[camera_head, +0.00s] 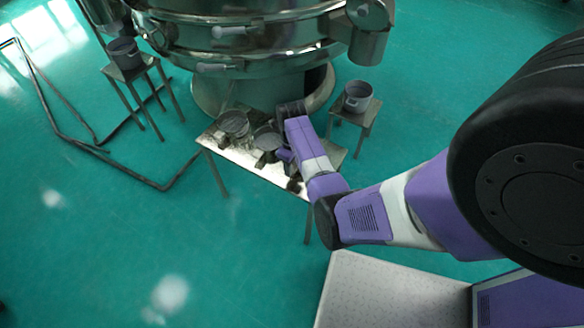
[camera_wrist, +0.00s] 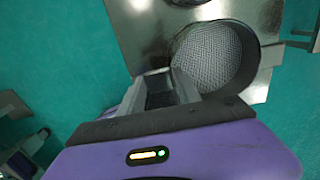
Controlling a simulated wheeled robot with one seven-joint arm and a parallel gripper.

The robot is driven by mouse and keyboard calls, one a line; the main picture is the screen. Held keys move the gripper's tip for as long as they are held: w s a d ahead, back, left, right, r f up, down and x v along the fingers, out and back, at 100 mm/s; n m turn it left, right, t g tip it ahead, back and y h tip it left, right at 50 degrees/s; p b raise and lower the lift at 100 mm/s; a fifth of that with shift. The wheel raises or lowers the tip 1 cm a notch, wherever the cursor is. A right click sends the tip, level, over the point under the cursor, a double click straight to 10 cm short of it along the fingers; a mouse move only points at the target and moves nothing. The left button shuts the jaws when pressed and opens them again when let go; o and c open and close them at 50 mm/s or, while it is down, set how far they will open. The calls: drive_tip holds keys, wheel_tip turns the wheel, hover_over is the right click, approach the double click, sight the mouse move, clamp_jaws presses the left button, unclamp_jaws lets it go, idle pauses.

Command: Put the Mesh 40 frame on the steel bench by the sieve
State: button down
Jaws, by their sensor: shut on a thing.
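The steel bench (camera_head: 236,158) stands in front of the sieve (camera_head: 245,45). A round mesh frame (camera_wrist: 212,55) fills the upper right of the wrist view, over the bench top (camera_wrist: 140,30). My gripper (camera_wrist: 168,88) is shut at the near left edge of this frame; the exact grip is partly hidden. I read no mesh number, so I cannot confirm it is the Mesh 40 frame. In the head view, two round frames, a left one (camera_head: 234,123) and a right one (camera_head: 267,138), appear at the bench. My arm covers the bench's right part.
A small stool (camera_head: 128,70) with a pot (camera_head: 123,52) stands at the left. Another stool (camera_head: 350,118) with a pot (camera_head: 358,96) stands right of the bench. A dark floor frame (camera_head: 75,140) lies at the left. The green floor in front is clear.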

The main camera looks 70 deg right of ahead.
drive_tip(key=shift+f, duration=0.5)
drive_tip(key=shift+f, duration=0.1)
drive_tip(key=c, duration=0.9)
unclamp_jaws()
drive_tip(key=shift+o, duration=0.2)
wheel_tip(320, 180, up, 12)
drive_tip(key=p, duration=0.2)
drive_tip(key=s+a+f+n+t+h, duration=0.25)
drive_tip(key=a+f+n+h, duration=0.2)
drive_tip(key=n, duration=0.45)
drive_tip(key=s+a+r+n+t, duration=0.2)
drive_tip(key=a+n+t, duration=0.2)
drive_tip(key=a+n, duration=0.75)
drive_tip(key=s+a+r+n+t+y, duration=0.2)
drive_tip(key=s+a+r+n+t, duration=0.2)
drive_tip(key=a+r+n, duration=0.5)
drive_tip(key=s+a+r+n+t+y, duration=0.2)
drive_tip(key=s+a+r+n+t, duration=0.2)
drive_tip(key=a+r+n, duration=0.5)
wheel_tip(320, 180, up, 7)
drive_tip(key=shift+s+a+r, duration=0.2)
drive_tip(key=shift+s+a, duration=0.25)
drive_tip(key=shift+a, duration=0.55)
